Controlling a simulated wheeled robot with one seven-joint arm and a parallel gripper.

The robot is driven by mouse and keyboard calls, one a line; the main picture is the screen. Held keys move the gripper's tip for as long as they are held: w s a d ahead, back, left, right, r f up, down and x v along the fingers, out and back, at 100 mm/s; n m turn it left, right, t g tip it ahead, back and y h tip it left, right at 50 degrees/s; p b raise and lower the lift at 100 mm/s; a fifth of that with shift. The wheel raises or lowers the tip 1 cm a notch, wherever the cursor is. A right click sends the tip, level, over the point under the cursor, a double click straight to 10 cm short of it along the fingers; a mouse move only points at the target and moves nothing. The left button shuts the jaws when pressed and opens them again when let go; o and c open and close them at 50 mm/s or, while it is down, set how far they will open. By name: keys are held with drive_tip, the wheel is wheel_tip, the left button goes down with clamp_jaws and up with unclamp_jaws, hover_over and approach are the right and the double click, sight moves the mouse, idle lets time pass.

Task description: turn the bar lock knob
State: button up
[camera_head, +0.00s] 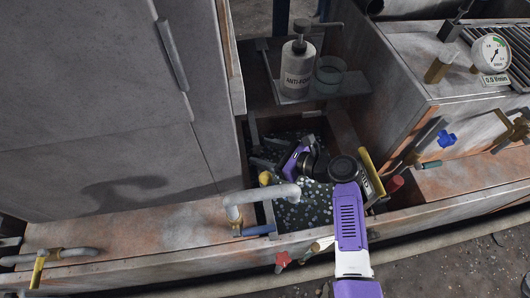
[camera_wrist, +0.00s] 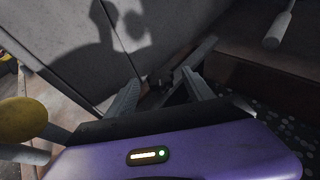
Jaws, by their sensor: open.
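My gripper (camera_wrist: 160,90) is open, its two grey fingers spread apart in the wrist view. Between and beyond the fingertips are a small dark fitting (camera_wrist: 157,78) and a grey bar (camera_wrist: 196,58) at the foot of the grey cabinet; the fitting may be the bar lock knob, but it is too dark to be sure. The fingers do not visibly close on anything. In the head view my gripper (camera_head: 265,162) reaches left into the recess beside the cabinet, near an upright grey bar (camera_head: 254,128). The knob cannot be made out there.
A yellow knob (camera_head: 265,178) on a grey pipe (camera_head: 262,195) stands close to my gripper; the yellow knob (camera_wrist: 22,119) is also at left in the wrist view. The cabinet (camera_head: 110,100) walls the left. A shelf with an anti-foam bottle (camera_head: 297,70) is behind.

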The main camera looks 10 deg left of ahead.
clamp_jaws()
drive_tip(key=shift+w+n+y, duration=0.1)
drive_tip(key=shift+n+y, duration=0.2)
drive_tip(key=shift+w+d+n+g+y+b, duration=0.1)
drive_tip(key=shift+w+n+g+y+b, duration=0.1)
drive_tip(key=shift+n+g, duration=0.3)
drive_tip(key=shift+w+d+n+g+y+b, duration=0.1)
drive_tip(key=shift+n+g+b, duration=0.15)
drive_tip(key=shift+g, duration=0.35)
drive_tip(key=n+g+b, duration=0.1)
drive_tip(key=g+b, duration=0.1)
drive_tip(key=n+g+b, duration=0.4)
drive_tip(key=b, duration=0.1)
drive_tip(key=shift+w+a+f+n, duration=0.1)
drive_tip(key=shift+w+n, duration=0.15)
drive_tip(key=shift+w, duration=0.15)
drive_tip(key=shift+g, duration=0.4)
